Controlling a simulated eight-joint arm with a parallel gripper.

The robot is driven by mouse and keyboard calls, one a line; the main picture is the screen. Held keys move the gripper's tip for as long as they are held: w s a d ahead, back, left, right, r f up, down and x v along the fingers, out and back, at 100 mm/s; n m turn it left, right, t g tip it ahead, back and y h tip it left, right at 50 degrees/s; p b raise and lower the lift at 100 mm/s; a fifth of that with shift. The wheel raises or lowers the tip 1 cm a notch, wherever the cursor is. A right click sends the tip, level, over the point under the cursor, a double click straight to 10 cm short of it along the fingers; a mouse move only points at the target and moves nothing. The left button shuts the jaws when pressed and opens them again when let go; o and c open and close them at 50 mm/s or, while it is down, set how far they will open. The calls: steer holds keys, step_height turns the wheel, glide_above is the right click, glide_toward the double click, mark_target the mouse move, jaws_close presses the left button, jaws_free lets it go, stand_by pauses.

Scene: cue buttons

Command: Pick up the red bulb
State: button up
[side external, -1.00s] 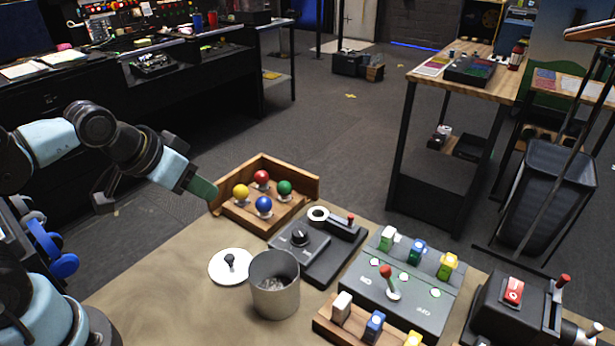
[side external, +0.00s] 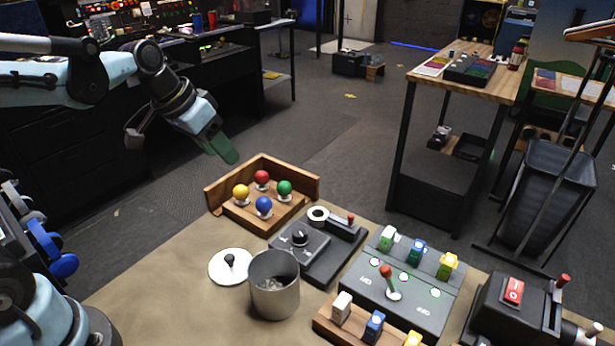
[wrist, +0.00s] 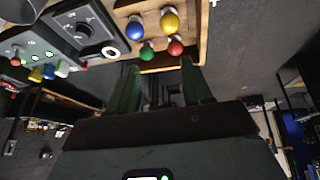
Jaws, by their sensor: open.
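The red bulb (side external: 262,177) stands at the back of a wooden tray (side external: 212,198), beside the yellow bulb (side external: 240,191), the green bulb (side external: 285,187) and the blue bulb (side external: 264,204). In the wrist view the red bulb (wrist: 175,47) shows just beyond my fingers, near the right one. My gripper (side external: 228,156) is raised behind and above the tray, with its green fingers pointing down and right. In the wrist view my gripper (wrist: 160,75) is open, with its two fingers apart and nothing between them. It is clear of the bulbs.
A panel with a black knob (side external: 300,238) stands right of the tray. A metal can (side external: 275,290) and a white lid (side external: 231,266) are in front. A grey panel with a red-tipped lever (side external: 392,290) is farther right. The air around the tray is free.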

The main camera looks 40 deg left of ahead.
steer(key=w+a+f+h, duration=0.1)
steer(key=w+a, duration=0.2)
steer(key=w, duration=0.3)
steer(key=m+g, duration=0.1)
glide_above(257, 173)
steer(key=s+a, duration=0.1)
steer(key=shift+h, duration=0.4)
step_height(257, 173, down, 6)
steer(key=shift+s+f, duration=0.1)
steer(key=shift+f, duration=0.1)
steer(key=shift+s+x, duration=0.2)
steer(key=shift+x, duration=2.55)
steer(key=shift+a+f, duration=0.1)
steer(key=shift+a, duration=0.05)
steer(key=c, duration=0.8)
